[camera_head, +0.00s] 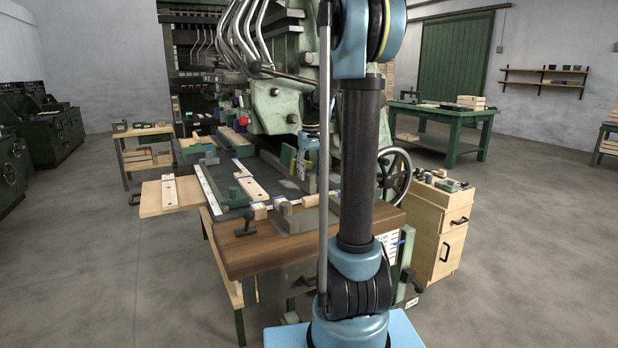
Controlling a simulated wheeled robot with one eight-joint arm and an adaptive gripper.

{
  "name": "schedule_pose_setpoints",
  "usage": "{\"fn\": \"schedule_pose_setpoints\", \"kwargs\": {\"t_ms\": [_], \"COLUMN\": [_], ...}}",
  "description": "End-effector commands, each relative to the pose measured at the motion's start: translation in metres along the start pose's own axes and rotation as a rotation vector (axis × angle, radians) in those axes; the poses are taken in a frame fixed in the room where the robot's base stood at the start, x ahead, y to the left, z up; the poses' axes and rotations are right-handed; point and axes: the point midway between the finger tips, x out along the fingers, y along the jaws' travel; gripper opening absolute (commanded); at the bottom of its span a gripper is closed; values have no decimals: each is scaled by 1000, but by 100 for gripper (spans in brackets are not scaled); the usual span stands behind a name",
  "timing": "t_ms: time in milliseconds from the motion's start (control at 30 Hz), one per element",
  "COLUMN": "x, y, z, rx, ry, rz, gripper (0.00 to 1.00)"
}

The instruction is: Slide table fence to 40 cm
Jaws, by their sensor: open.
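The work table has a dark metal top (226,182) in front of a large green machine. A pale scale-like strip (207,189) runs along the table's left edge; its marks are too small to read. A grey angled metal piece (292,219) lies across the near end and may be the fence, but I cannot tell for sure. A black clamp-like handle (245,225) stands at the near left on the brown wooden front edge (250,258). My arm rises in the foreground and leaves the picture at the top.
A pale wooden slat (249,182) and a green block (233,197) lie on the table top. A side board (172,196) juts out left. A handwheel (394,175) and a wooden cabinet (437,230) stand at right. Floor at left and right is clear.

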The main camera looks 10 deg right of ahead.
Motion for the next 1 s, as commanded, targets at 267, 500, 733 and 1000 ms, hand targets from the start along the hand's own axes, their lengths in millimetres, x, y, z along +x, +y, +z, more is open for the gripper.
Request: {"fn": "schedule_pose_setpoints", "kwargs": {"t_ms": [267, 500, 733, 1000], "x": [14, 15, 15, 15], "y": [0, 0, -1, -6], "z": [0, 0, 0, -4], "rx": [0, -1, -1, -18], "ry": [0, 0, 0, 0], "rz": [0, 0, 0, 0], "gripper": [51, 51, 0, 0]}}
